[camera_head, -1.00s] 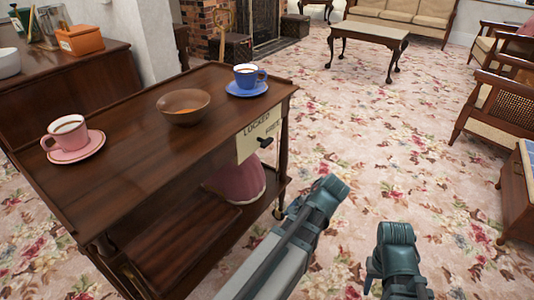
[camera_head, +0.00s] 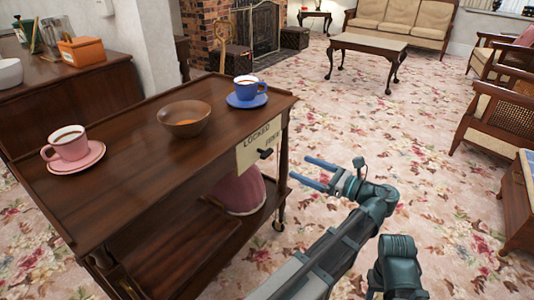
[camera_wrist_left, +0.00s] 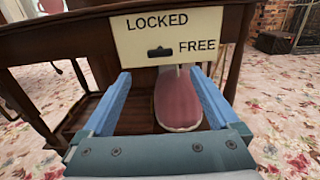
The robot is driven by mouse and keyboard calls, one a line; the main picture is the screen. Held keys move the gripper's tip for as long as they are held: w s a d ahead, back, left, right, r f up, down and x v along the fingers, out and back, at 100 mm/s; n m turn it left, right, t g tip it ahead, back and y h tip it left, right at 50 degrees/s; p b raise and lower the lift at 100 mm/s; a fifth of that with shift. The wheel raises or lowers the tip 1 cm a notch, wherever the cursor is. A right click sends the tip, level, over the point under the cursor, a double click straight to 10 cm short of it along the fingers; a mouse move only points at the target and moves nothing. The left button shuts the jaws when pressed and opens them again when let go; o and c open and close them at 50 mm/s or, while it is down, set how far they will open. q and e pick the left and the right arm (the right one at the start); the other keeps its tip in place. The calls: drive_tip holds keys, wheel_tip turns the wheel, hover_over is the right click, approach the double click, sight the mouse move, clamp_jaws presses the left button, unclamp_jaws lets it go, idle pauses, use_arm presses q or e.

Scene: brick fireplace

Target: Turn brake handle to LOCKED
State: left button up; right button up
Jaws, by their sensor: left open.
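The brake handle (camera_head: 265,153) is a small black lever on a cream plate (camera_head: 246,157) at the right end of the wooden trolley. In the left wrist view the handle (camera_wrist_left: 160,52) lies roughly level below LOCKED, with FREE to its right. My left gripper (camera_head: 306,171) is open and empty, its blue fingers pointing at the trolley end, a little right of and below the handle. In the left wrist view the fingers (camera_wrist_left: 165,92) stand apart below the plate, not touching the handle. Part of my right arm shows at bottom right; its gripper is out of view.
The trolley (camera_head: 128,141) carries a pink cup (camera_head: 70,146), a brown bowl (camera_head: 184,118) and a blue cup (camera_head: 245,88) on saucers or bare wood. A pink rounded object (camera_head: 239,190) sits on its lower shelf. Carpeted floor (camera_head: 345,120) is open to the right.

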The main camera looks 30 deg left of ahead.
sight(270, 154)
use_arm(q)
drive_tip(key=a, duration=0.9)
drive_tip(key=w+a, duration=0.1)
drive_tip(key=a, duration=0.3)
drive_tip(key=shift+a, duration=0.3)
drive_tip(key=shift+c, duration=0.3)
drive_tip(key=c, duration=1.3)
